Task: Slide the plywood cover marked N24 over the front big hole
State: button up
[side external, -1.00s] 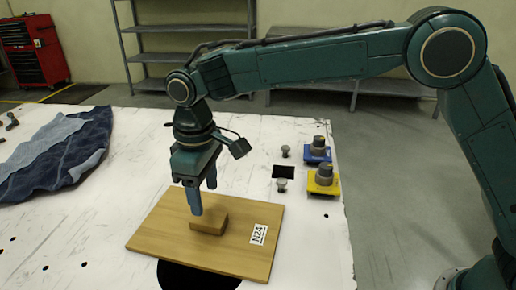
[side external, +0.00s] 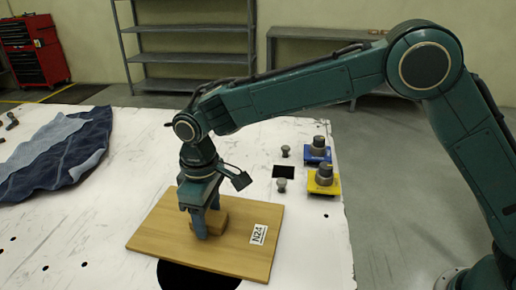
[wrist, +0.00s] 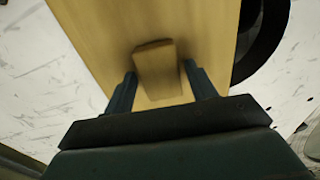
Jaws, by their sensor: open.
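The plywood cover (side external: 165,235) marked N24 lies flat on the white plate, its label near the right edge. A wooden block handle (side external: 221,222) stands up from its middle. The front big hole (side external: 190,277) shows as a dark area at the cover's front edge; the cover hides its rear part. In the wrist view the dark hole (wrist: 266,35) shows beside the cover. My gripper (side external: 208,228) is lowered at the handle, its fingers open. In the wrist view the fingers stand on either side of the handle (wrist: 157,68), with gaps visible.
A small square hole (side external: 284,171) and metal knobs (side external: 282,185) lie behind the cover to the right. A blue block (side external: 318,154) and a yellow block (side external: 324,183) carry grey fittings near the right edge. A blue cloth (side external: 60,155) lies at left.

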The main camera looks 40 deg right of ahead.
aim_at(202, 258)
jog(key=shift+c, duration=0.5)
jog(key=c, duration=0.6)
jog(key=shift+c, duration=0.2)
jog(key=shift+a, duration=0.1)
jog(key=shift+n, duration=0.5)
jog(key=shift+s+a, duration=0.8)
jog(key=shift+s, duration=0.2)
jog(key=shift+s+a, duration=0.8)
jog(key=shift+s, duration=0.25)
jog(key=shift+s+a, duration=0.8)
jog(key=shift+s, duration=0.2)
jog(key=o, duration=1.2)
jog(key=shift+r, duration=0.1)
